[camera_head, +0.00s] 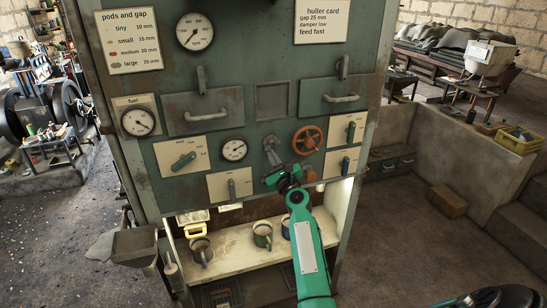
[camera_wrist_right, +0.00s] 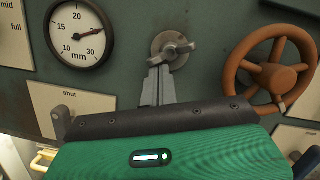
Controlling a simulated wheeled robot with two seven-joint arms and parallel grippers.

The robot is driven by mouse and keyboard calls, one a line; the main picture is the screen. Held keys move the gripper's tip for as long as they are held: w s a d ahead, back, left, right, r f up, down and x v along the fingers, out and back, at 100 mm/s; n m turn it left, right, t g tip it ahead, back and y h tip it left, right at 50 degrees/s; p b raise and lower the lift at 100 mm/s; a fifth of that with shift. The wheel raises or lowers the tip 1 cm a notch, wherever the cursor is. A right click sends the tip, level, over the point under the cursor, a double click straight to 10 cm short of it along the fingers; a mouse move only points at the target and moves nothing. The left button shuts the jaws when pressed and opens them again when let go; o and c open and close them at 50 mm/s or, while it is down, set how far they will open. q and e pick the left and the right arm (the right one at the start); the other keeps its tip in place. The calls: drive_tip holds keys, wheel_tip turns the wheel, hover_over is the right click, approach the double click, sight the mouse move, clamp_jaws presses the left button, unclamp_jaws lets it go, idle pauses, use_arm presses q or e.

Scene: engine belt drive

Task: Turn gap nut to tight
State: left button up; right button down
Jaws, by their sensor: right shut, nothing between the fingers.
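The gap nut looks like a grey metal wing nut on a round washer. It sits on the green panel in the right wrist view (camera_wrist_right: 172,48) and in the head view (camera_head: 269,143). My right gripper (camera_wrist_right: 159,75) is shut with nothing between its fingers. Its fingertips are just below the nut in the picture; I cannot tell whether they touch it. A round mm gauge (camera_wrist_right: 79,35) is left of the nut, its needle past 20 towards 25. The gauge also shows in the head view (camera_head: 234,150). My left gripper is not in view.
An orange handwheel (camera_wrist_right: 272,67) is close on the right of the nut. Switch plates (camera_head: 181,155) and drawer handles (camera_head: 201,116) surround it on the panel. Below is a lit shelf (camera_head: 235,258) with several mugs. A card (camera_head: 321,20) reads gap 25 mm.

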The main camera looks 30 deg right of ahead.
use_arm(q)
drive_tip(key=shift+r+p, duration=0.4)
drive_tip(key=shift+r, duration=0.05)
use_arm(e)
drive_tip(key=shift+a+r+m+h, duration=0.1)
drive_tip(key=shift+a+m+h, duration=0.15)
drive_tip(key=shift+m, duration=0.65)
drive_tip(key=shift+a+r+m+h, duration=0.1)
drive_tip(key=shift+m+h, duration=0.25)
drive_tip(key=shift+m, duration=0.55)
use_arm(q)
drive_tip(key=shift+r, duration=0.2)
use_arm(e)
drive_tip(key=shift+w+a, duration=0.1)
drive_tip(key=shift+a, duration=0.1)
idle(0.7)
